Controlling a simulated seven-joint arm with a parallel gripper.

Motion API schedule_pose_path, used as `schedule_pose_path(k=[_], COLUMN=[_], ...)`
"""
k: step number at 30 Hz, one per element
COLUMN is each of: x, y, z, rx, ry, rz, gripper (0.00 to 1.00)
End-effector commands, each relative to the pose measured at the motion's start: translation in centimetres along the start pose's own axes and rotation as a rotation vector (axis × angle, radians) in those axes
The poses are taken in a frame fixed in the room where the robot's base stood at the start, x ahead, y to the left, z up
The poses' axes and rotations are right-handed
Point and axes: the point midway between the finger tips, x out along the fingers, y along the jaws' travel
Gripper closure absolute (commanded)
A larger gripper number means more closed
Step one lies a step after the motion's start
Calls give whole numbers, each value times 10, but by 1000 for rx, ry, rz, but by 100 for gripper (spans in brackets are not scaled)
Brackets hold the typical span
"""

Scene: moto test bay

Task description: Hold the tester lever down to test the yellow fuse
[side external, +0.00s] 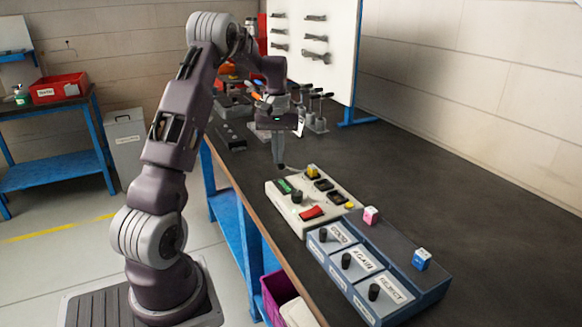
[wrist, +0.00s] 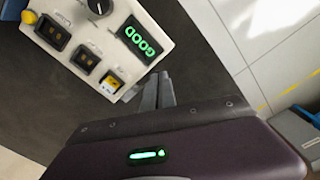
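The cream tester box (side external: 279,207) sits on the bench, and its display (wrist: 139,40) reads GOOD in green in the wrist view. The yellow fuse (side external: 313,172) sits in a socket at the tester's far edge; it also shows in the wrist view (wrist: 112,82). A red part (side external: 312,213), possibly the lever, is on the near side of the tester, apart from my gripper. My gripper (side external: 280,166) points down by the tester's far left corner, fingers together and apparently empty. I cannot tell whether the fingertips touch the tester.
A blue sorting box (side external: 340,276) with GOOD, AGAIN and REJECT labels and black knobs stands in front of the tester. A pink cube (side external: 371,215) and a blue cube (side external: 421,259) rest along its back. Tools stand behind my gripper. The bench's right side is clear.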

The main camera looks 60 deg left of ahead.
Motion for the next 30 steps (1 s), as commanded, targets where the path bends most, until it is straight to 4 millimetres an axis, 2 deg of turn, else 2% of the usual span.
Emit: schedule_pose_path(k=[13, 25, 26, 28, 29, 30], x=[-46, -56, -62, -84, -97, -115], y=[0, 4, 8, 27, 37, 51], z=[0, 4, 10, 37, 55, 86], rx=[0, 11, 26, 93, 138, 211], ry=[2, 6, 14, 45, 66, 96], rz=[0, 3, 8, 28, 40, 59], gripper=[100, 100, 100, 100, 100, 100])
